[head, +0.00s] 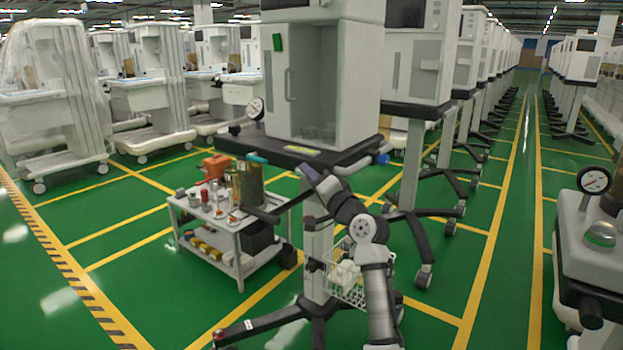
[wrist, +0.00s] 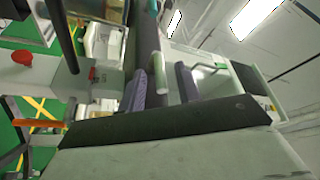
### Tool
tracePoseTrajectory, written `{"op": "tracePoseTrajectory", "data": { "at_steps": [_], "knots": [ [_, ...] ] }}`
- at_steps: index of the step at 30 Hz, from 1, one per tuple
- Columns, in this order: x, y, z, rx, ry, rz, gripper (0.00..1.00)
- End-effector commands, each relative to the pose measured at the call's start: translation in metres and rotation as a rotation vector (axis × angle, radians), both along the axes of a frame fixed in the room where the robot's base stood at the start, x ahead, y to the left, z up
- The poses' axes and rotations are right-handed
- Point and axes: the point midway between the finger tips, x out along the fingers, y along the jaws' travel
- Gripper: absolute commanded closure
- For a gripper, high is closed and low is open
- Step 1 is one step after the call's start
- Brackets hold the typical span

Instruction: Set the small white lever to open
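In the wrist view, a small pale, whitish lever (wrist: 159,76) shows as a short rounded bar between the two purple-grey finger pads of my gripper (wrist: 161,86). A gap shows on each side of it, so my gripper looks open around or just above the lever. Whether a finger touches it, I cannot tell. In the head view, my gripper (head: 308,173) is at the front edge of the dark shelf of the nearest anaesthesia cart (head: 345,75). There the lever is too small or hidden to make out.
A low white trolley (head: 238,262) with bottles and tools stands left of the cart. Green floor (head: 140,285) is free at the front left.

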Motion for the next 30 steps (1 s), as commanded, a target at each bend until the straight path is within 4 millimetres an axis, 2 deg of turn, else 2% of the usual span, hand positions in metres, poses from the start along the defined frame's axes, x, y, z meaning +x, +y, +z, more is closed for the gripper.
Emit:
{"op": "tracePoseTrajectory", "data": {
  "at_steps": [6, 14, 22, 30],
  "knots": [
    [0.0, 0.0, 0.0, 0.0, 0.0, 0.0, 0.67],
    [0.0, 0.0, 0.0, 0.0, 0.0, 0.0, 1.0],
    [0.0, 0.0, 0.002, -0.009, 0.006, 0.0, 1.0],
    [0.0, 0.0, 0.014, -0.087, 0.062, 0.001, 1.0]
  ]
}}
